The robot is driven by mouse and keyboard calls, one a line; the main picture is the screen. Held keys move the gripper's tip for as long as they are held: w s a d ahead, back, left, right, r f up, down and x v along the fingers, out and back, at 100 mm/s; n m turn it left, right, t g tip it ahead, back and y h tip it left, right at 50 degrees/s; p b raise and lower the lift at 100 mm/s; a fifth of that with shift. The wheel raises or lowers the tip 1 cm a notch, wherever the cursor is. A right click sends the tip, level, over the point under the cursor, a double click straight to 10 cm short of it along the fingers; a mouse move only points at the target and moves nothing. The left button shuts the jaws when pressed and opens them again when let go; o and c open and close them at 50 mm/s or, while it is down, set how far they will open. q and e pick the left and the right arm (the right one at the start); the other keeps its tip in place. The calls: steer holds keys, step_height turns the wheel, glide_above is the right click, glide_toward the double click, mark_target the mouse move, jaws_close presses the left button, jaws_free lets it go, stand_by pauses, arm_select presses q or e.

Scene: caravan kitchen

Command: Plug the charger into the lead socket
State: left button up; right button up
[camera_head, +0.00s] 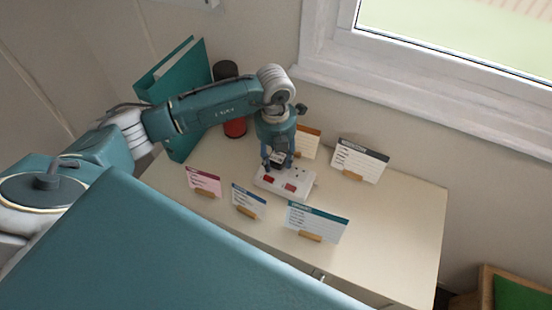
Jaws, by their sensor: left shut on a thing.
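The lead socket (303,184) is a white block with red switches, lying on the cabinet top. My left gripper (278,165) points down over its back left part. It is shut on the charger (278,158), a small dark piece at the fingertips. The charger is right at or just above the socket block; I cannot tell whether its pins are in. The fingers partly hide the charger and the block behind it. My right gripper is not in view.
Several cards in wooden stands surround the socket: pink (203,181), blue (248,202), teal-topped (317,222), dark-topped (359,160) and orange (308,141). A teal binder (187,130) and a red-and-black cylinder (235,128) stand behind my arm. The cabinet top (400,220) is clear at right.

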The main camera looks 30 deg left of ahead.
arm_select(q)
steer(key=shift+s+d+f, duration=0.1)
steer(key=shift+s+f, duration=0.15)
steer(key=shift+f, duration=0.2)
steer(key=shift+s+d+f, duration=0.1)
steer(key=shift+s+f, duration=0.15)
steer(key=shift+f, duration=0.2)
steer(key=o, duration=1.2)
steer(key=shift+o, duration=0.4)
steer(key=shift+w+a+f, duration=0.15)
steer(key=shift+w+f, duration=0.05)
steer(key=shift+w, duration=0.15)
steer(key=shift+s+r, duration=0.1)
steer(key=shift+r, duration=0.2)
steer(key=r, duration=1.2)
steer(key=shift+w+r, duration=0.15)
steer(key=shift+w, duration=0.1)
